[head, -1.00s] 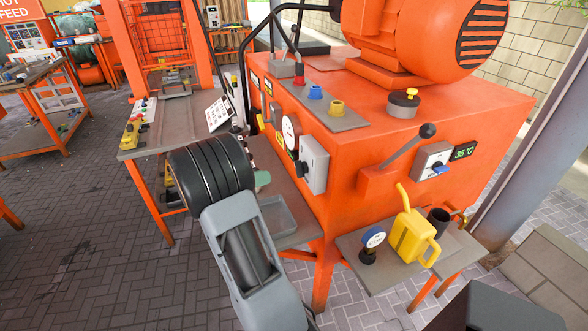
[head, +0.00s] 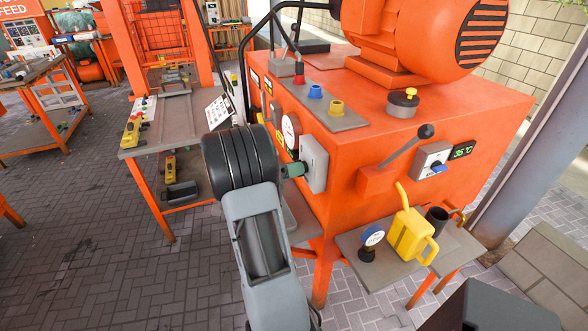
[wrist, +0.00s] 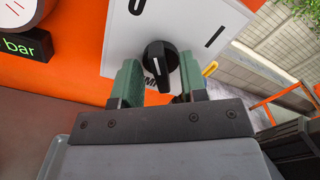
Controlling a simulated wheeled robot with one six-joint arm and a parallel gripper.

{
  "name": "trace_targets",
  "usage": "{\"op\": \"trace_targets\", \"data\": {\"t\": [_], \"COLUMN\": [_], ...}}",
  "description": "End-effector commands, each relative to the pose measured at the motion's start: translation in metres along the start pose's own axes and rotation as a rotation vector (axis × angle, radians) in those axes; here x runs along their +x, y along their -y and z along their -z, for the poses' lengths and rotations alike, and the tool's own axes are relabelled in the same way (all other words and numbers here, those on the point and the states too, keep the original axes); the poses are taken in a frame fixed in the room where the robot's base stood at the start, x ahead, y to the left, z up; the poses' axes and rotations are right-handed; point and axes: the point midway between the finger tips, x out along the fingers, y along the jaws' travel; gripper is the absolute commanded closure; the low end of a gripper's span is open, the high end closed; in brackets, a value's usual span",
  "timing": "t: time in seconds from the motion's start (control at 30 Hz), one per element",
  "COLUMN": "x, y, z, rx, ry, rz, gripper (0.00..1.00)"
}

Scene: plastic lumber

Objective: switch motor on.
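The motor switch is a pale grey box (head: 314,163) on the side of the orange machine. In the wrist view its white face (wrist: 112,38) carries an O at upper left and an I at right. Its black rotary knob (wrist: 160,66) has a white line that appears to lean toward the O. My gripper (wrist: 160,82) is open, with one green-padded finger on each side of the knob's lower part. A gap shows at the left finger; contact at the right one is unclear. In the head view my gripper (head: 293,170) is at the box, and the knob is hidden.
A round gauge (head: 291,131) and a green bar display (wrist: 25,46) are left of the box. A lever (head: 400,152) and a blue-knobbed switch (head: 438,168) are on the right. A yellow can (head: 411,237) stands on a low shelf (head: 365,265).

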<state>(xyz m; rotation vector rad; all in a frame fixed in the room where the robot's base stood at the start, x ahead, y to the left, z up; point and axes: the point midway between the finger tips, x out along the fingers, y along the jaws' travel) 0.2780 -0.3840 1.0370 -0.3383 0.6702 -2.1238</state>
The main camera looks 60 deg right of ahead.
Motion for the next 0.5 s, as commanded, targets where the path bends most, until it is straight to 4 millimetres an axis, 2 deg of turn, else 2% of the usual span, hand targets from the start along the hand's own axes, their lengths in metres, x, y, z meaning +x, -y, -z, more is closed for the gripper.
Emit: {"op": "trace_targets", "data": {"t": [0.07,0.4,0.5], "x": [-0.0001,-0.0003,-0.0003], "y": [0.0,0.0,0.0], "z": [0.0001,0.0,0.0], "rx": [0.0,0.0,0.0], "ry": [0.0,0.0,0.0], "rz": [0.0,0.0,0.0], "gripper": [0.62,0.94,1.0]}}
